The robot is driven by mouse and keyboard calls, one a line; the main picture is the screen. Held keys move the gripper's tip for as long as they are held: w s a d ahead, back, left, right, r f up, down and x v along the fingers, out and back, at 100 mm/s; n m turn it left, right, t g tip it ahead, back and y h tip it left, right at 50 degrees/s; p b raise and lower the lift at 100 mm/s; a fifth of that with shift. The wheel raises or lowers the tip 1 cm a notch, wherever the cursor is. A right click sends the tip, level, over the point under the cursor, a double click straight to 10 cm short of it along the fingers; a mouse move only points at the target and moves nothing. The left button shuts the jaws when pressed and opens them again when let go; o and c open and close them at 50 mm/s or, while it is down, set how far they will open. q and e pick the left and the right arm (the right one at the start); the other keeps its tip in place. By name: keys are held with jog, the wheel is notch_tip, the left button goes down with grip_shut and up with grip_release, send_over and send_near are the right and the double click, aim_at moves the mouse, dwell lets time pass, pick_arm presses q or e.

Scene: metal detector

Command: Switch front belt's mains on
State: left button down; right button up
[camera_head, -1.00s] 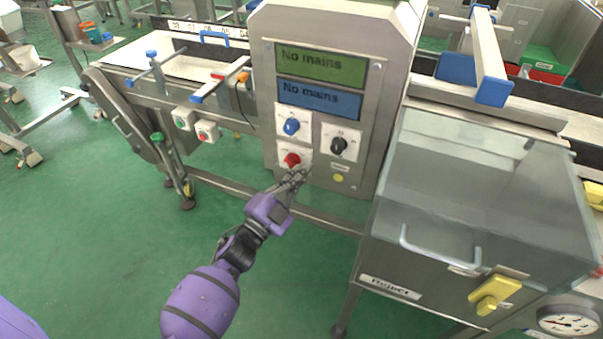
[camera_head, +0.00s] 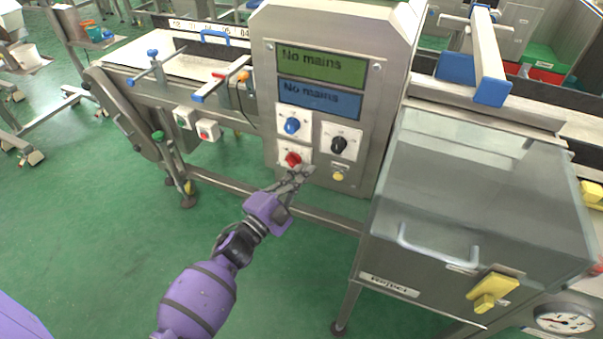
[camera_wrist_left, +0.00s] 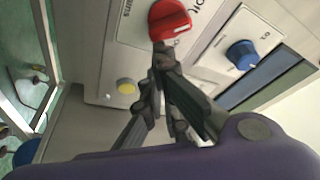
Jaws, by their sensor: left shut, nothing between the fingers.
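The control cabinet (camera_head: 264,60) has a green display (camera_head: 322,65) and a blue display (camera_head: 320,97), both reading "No mains". Below them are a blue knob (camera_head: 291,126), a black knob (camera_head: 338,145) and a red knob (camera_head: 293,159), each on a white plate. A yellow button (camera_head: 338,176) sits at lower right. My left gripper (camera_head: 304,172) is shut and empty, just below the red knob. In the left wrist view the fingertips (camera_wrist_left: 163,58) overlap the lower edge of the red knob (camera_wrist_left: 169,19); I cannot tell whether they touch. My right gripper is out of view.
A clear-covered reject box (camera_head: 470,200) with a handle and yellow latch (camera_head: 494,290) stands right of the cabinet. The conveyor (camera_head: 175,65) with two small switch boxes (camera_head: 207,130) extends to the left. The green floor before the cabinet is open.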

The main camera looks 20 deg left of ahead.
pick_arm(q)
jog(key=shift+f+m, duration=0.15)
jog(key=shift+m, duration=0.25)
jog(key=a+f+m+g+p, duration=0.1)
jog(key=m+p, duration=0.1)
jog(key=m, duration=0.2)
jog(key=a+f+m+g+y+p, duration=0.1)
jog(key=f+m+p, duration=0.1)
jog(key=m, duration=0.3)
jog(key=a+f+m+g+p, duration=0.1)
jog(key=m+g, duration=0.1)
jog(key=m, duration=0.2)
jog(key=shift+a+f+y+p, duration=0.1)
jog(key=shift+f+y+p, duration=0.2)
jog(key=shift+f+p, duration=0.1)
dwell(0.6)
